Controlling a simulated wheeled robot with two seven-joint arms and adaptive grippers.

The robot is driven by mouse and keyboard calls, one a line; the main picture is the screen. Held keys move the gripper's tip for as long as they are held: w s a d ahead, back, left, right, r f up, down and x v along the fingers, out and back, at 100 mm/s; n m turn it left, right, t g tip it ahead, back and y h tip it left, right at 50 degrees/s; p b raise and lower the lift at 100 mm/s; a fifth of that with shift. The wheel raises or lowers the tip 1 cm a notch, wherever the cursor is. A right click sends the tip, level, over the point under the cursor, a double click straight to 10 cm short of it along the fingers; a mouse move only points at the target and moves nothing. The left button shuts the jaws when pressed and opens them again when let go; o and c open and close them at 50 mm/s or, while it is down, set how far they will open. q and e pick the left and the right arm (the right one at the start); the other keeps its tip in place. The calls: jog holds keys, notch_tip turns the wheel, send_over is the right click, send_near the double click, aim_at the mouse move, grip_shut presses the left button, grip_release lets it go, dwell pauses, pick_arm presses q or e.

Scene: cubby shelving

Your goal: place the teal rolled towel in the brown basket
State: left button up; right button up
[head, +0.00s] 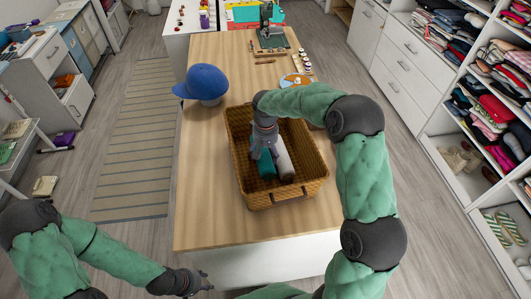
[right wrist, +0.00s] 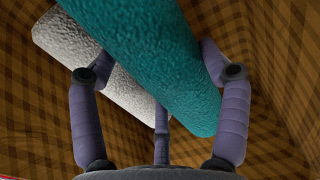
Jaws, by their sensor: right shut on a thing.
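The brown basket (head: 304,186) stands on the wooden table, with a white rolled towel (head: 283,162) inside it. The teal rolled towel (head: 266,167) is inside the basket's walls, left of the white one. My right gripper (head: 264,152) reaches down into the basket and is shut on the teal towel. In the right wrist view the teal towel (right wrist: 165,60) lies between the fingers, and the white towel (right wrist: 95,75) is beside and partly behind it. Whether the teal towel touches the basket floor is unclear. My left gripper (head: 200,284) is low at the table's near left, its jaws too small to judge.
A blue cap (head: 203,83) sits on the table left of the basket. A dark green board with a device (head: 271,38) and small items lie at the table's far end. Bare table (head: 205,200) lies left of the basket. Clothes shelves (head: 490,100) stand at right.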

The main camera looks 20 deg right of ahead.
aim_at(266, 149)
jog(key=shift+f, duration=0.1)
jog(key=shift+f, duration=0.35)
jog(key=shift+f+b, duration=0.2)
jog(key=shift+b, duration=0.1)
jog(key=o, duration=1.2)
jog(key=shift+r, duration=0.15)
jog(key=shift+r, duration=0.3)
notch_tip(266, 149, up, 12)
jog(key=p, duration=0.2)
jog(key=shift+r+p, duration=0.2)
jog(key=shift+p, duration=0.2)
